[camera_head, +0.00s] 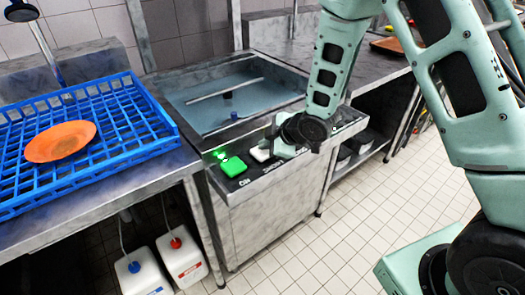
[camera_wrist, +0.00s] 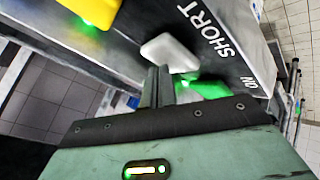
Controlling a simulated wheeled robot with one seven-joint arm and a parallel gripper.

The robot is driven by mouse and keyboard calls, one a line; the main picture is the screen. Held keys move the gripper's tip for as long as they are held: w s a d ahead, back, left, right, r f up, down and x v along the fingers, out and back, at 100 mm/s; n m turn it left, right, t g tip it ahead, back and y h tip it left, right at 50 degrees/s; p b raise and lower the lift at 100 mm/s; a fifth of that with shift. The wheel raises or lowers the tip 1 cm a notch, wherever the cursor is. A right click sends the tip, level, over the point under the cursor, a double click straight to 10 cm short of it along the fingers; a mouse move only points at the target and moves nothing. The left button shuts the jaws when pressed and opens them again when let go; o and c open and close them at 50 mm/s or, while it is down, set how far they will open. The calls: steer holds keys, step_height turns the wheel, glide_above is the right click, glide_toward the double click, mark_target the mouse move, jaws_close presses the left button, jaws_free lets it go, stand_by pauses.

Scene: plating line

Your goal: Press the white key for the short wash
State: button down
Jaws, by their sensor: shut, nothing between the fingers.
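The white key (camera_head: 260,154) sits on the dark control strip along the front of the wash tank. In the wrist view the white key (camera_wrist: 170,50) lies beside the word SHORT. My gripper (camera_wrist: 160,70) is shut and empty, its fingertips right at the near edge of the white key in that view. I cannot tell whether they touch it or whether the key is pushed in. In the head view my gripper (camera_head: 276,150) is just right of the white key, and my wrist hides the strip behind it.
A green key (camera_head: 233,166) with a lit green lamp is left of the white key; a yellow key (camera_wrist: 88,8) lies on its other side. A blue rack (camera_head: 150,150) holding an orange plate (camera_head: 60,141) stands left. The tank (camera_head: 190,112) holds water.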

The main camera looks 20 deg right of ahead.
mark_target(266, 152)
steer(key=shift+f+b, duration=0.3)
steer(key=shift+f, duration=0.05)
steer(key=shift+r, duration=0.15)
stand_by(0.4)
steer(key=shift+r+p, duration=0.75)
steer(key=shift+r, duration=0.05)
steer(key=shift+r+p, duration=1.85)
steer(key=shift+r, duration=0.7)
